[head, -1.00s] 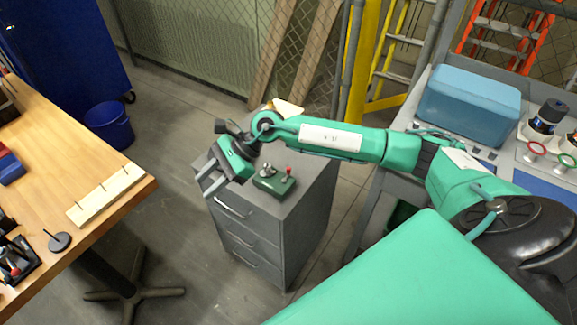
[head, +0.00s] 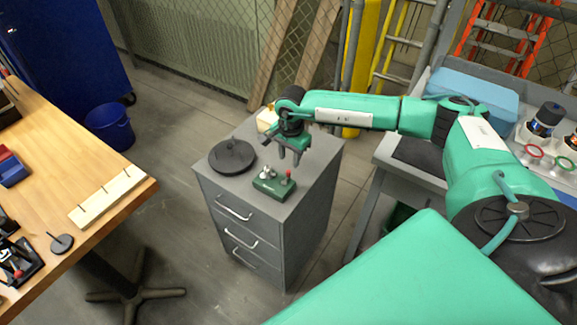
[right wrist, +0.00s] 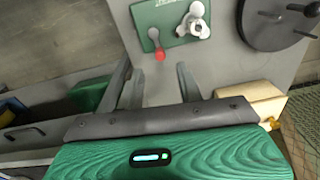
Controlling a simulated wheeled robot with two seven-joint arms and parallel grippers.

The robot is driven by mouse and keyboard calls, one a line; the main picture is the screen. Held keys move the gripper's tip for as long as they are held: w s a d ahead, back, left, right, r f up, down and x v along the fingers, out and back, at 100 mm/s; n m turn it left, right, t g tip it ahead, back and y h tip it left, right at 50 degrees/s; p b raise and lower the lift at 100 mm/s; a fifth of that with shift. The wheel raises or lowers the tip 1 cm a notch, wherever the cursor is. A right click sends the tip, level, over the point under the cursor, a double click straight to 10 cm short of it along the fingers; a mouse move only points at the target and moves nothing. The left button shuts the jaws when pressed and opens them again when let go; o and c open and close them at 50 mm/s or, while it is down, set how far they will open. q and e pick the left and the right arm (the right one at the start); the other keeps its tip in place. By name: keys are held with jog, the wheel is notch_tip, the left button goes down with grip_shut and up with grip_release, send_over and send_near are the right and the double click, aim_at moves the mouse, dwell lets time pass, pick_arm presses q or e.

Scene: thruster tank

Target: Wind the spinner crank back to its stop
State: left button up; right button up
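On the grey cabinet stands a small green box (head: 273,187) with a pale metal fitting and a red-knobbed lever (head: 289,174). In the right wrist view the red knob (right wrist: 159,55) shows between my fingertips, apart from them. Beside the box is a dark round disc (head: 232,157) with a small post; in the right wrist view the disc (right wrist: 272,18) has bars across it. I cannot tell for certain which part is the spinner crank. My right gripper (head: 289,160) is open and empty, pointing down above and behind the green box. My left gripper is not in view.
The cabinet top (head: 312,165) is bare to the right of the box. A cream block (head: 266,120) sits at its back edge. A wooden table (head: 95,170) is at left, a grey bench (head: 400,180) with a blue case (head: 480,95) at right.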

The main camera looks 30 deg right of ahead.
aim_at(289, 171)
notch_tip(289, 171, down, 6)
jog(key=shift+w+a+p, duration=0.1)
jog(key=shift+p, duration=0.3)
grip_shut()
